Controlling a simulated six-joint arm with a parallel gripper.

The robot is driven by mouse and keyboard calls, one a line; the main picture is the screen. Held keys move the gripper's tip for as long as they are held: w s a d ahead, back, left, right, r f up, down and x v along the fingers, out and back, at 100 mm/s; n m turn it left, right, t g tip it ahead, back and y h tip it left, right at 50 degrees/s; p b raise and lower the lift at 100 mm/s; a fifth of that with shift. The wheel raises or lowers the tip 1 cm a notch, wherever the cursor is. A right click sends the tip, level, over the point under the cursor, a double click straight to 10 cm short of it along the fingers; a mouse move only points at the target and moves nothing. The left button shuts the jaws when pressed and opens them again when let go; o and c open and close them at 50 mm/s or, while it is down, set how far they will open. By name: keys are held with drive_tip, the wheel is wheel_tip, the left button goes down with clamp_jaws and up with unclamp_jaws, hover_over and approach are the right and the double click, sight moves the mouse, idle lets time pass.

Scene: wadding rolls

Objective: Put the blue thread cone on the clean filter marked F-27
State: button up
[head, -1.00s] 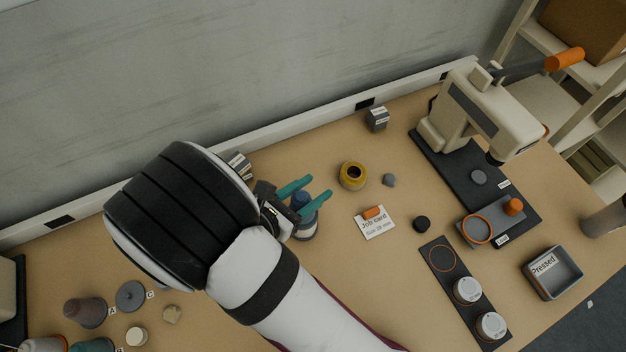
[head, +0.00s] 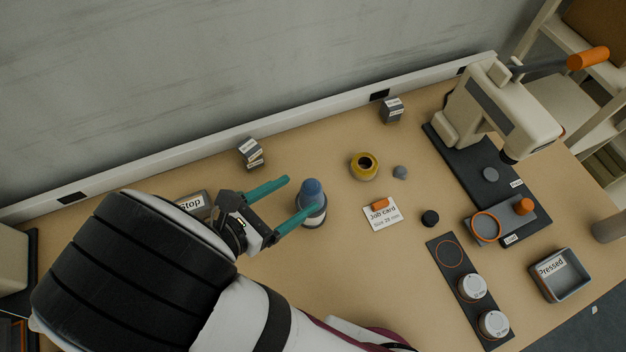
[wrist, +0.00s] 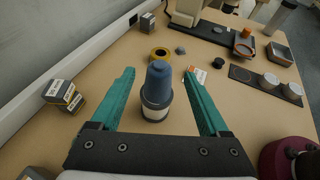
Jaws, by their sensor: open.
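The blue thread cone (head: 312,189) stands upright on top of a dark grey and white cylinder (head: 311,216); both also show in the wrist view, the cone (wrist: 158,80) above the cylinder (wrist: 155,110). The cylinder may be a filter, but I cannot read a mark F-27 on it. My gripper (head: 302,194) is open and empty. In the wrist view its teal fingers (wrist: 160,73) lie left and right of the cone, with clear gaps on both sides. No finger visibly touches the cone or the cylinder.
Small labelled boxes (head: 250,153) and a Stop block (head: 193,204) lie near the wall. A yellow ring (head: 364,166), job card (head: 382,213) and black knob (head: 430,218) are to the right. Beyond are a press (head: 500,110), a dark strip with two white-topped pieces (head: 472,288) and a Pressed tray (head: 559,274).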

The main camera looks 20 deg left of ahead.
drive_tip(key=s+d+r+m+g+h, duration=0.1)
drive_tip(key=d+r+m+g+h, duration=0.15)
drive_tip(key=d+m+g, duration=0.45)
drive_tip(key=s+d+r+m+g+h, duration=0.1)
drive_tip(key=d+r+m+g, duration=0.25)
drive_tip(key=d+m, duration=0.65)
drive_tip(key=s+d+r+m+g+y, duration=0.1)
drive_tip(key=m+y, duration=0.4)
drive_tip(key=m, duration=0.5)
drive_tip(key=s+d+r+m+g+y, duration=0.1)
drive_tip(key=s+d+m+y, duration=0.2)
drive_tip(key=m, duration=0.7)
drive_tip(key=shift+s+y, duration=1.05)
drive_tip(key=shift+y, duration=0.1)
